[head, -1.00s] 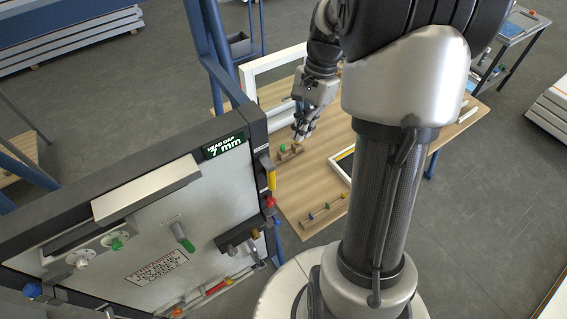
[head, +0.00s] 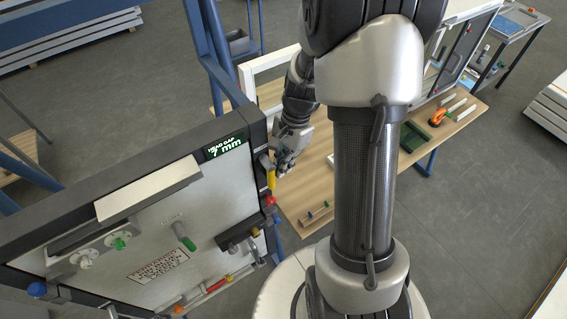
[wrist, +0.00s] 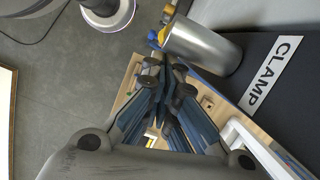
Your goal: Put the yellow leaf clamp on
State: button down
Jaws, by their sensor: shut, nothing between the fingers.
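The yellow leaf clamp (head: 271,180) shows as a yellow handle on the right edge of the upright panel (head: 140,225). My gripper (head: 277,172) is shut and empty, close beside this handle; I cannot tell in the head view whether they touch. In the wrist view my closed fingers (wrist: 168,72) point toward a silver cylinder (wrist: 205,46) beside a "CLAMP" label (wrist: 270,74). A small yellow part (wrist: 167,27) shows beyond the fingertips, left of the cylinder. How the clamp sits on the edge is partly hidden by the gripper.
A red knob (head: 269,201) sits below the yellow handle. The panel display (head: 226,147) reads 7 mm.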

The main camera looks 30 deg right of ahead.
aim_at(274, 176)
jog(key=shift+a+f+y+b, duration=0.3)
jog(key=shift+y+b, duration=0.2)
jog(key=shift+y, duration=0.4)
jog(key=y+b, duration=0.1)
jog(key=y, duration=0.1)
jog(key=a+f+y, duration=0.1)
jog(key=y, duration=0.1)
jog(key=a+y+b, duration=0.1)
jog(key=shift+a+f+y+b, duration=0.25)
jog(key=shift+f+y+b, duration=0.1)
jog(key=shift+y, duration=0.05)
jog(key=a+y, duration=0.1)
jog(key=a+y+b, duration=0.1)
jog(key=y, duration=0.1)
jog(key=shift+r+g, duration=0.1)
jog(key=shift+g, duration=0.2)
jog(key=shift+s+a+r+y+b, duration=0.1)
jog(key=shift+a+r+y+b, duration=0.1)
jog(key=shift+a+y, duration=0.25)
jog(key=shift+a+r+y+b, duration=0.1)
jog(key=shift+a+r+y, duration=0.05)
jog(key=shift+a+y, duration=0.3)
jog(key=shift+a, duration=0.1)
jog(key=s+v, duration=0.1)
jog(key=v, duration=1.1)
jog(key=shift+w, duration=0.5)
